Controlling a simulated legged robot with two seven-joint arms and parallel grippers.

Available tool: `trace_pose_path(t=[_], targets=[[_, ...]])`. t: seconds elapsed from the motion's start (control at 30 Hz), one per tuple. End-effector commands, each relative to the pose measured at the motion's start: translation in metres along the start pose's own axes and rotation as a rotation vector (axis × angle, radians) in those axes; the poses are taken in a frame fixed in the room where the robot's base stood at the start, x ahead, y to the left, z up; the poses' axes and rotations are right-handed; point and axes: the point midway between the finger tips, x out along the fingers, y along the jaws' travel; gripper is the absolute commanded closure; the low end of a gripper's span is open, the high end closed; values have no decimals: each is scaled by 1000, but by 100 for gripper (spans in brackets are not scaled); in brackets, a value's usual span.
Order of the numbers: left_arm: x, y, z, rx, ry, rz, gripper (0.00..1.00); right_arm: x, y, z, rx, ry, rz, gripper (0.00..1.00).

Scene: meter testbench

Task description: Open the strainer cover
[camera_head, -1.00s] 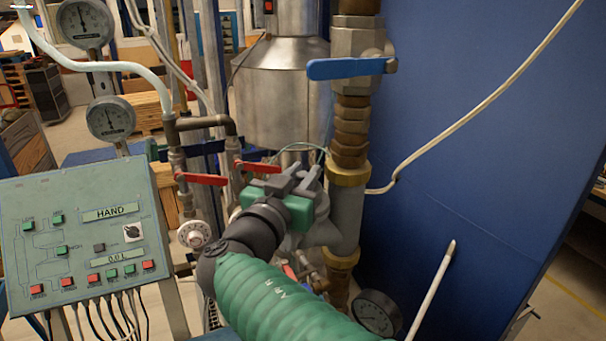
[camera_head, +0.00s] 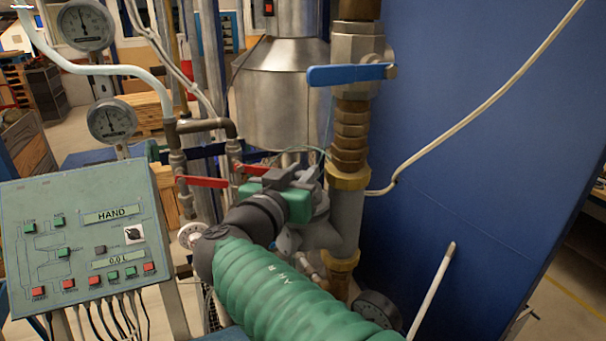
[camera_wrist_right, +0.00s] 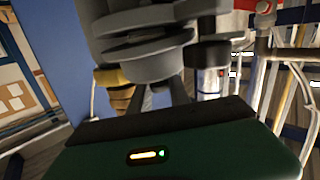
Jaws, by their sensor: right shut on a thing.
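The strainer (camera_head: 345,217) is a grey pipe body between brass fittings, below the blue-handled valve. Its grey round cover (camera_wrist_right: 150,65) shows close up in the right wrist view. My right gripper (camera_head: 304,180) is green and grey and reaches the strainer from the front left. In the right wrist view its dark fingers (camera_wrist_right: 149,97) are shut on the cover, which stands just beyond the green palm. The exact contact is partly hidden by the palm and by my arm in the head view. My left gripper is not in view.
A blue valve lever (camera_head: 346,74) sits above, and red levers (camera_head: 203,181) are close on the left. A control panel (camera_head: 85,243) stands at left. A blue board (camera_head: 470,140) closes the right side.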

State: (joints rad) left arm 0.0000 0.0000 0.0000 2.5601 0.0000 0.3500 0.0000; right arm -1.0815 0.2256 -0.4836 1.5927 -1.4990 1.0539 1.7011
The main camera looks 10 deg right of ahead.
Motion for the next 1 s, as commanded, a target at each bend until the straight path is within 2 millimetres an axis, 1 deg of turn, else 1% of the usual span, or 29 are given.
trace_pose_path(t=[0.03, 0.23, 0.5, 0.6, 0.8, 1.0], targets=[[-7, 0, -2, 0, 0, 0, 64, 1, -1, -6, -18, -22, -1, 100], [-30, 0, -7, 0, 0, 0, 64, 8, -8, -16, -124, -128, 0, 100], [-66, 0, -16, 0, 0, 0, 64, 17, -18, -24, -259, -261, -1, 100], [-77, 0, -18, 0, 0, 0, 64, 19, -20, -24, -297, -298, -1, 100], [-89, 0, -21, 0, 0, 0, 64, 23, -24, -24, -342, -342, -2, 100], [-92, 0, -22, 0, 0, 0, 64, 24, -26, -21, -359, -358, -2, 100]])
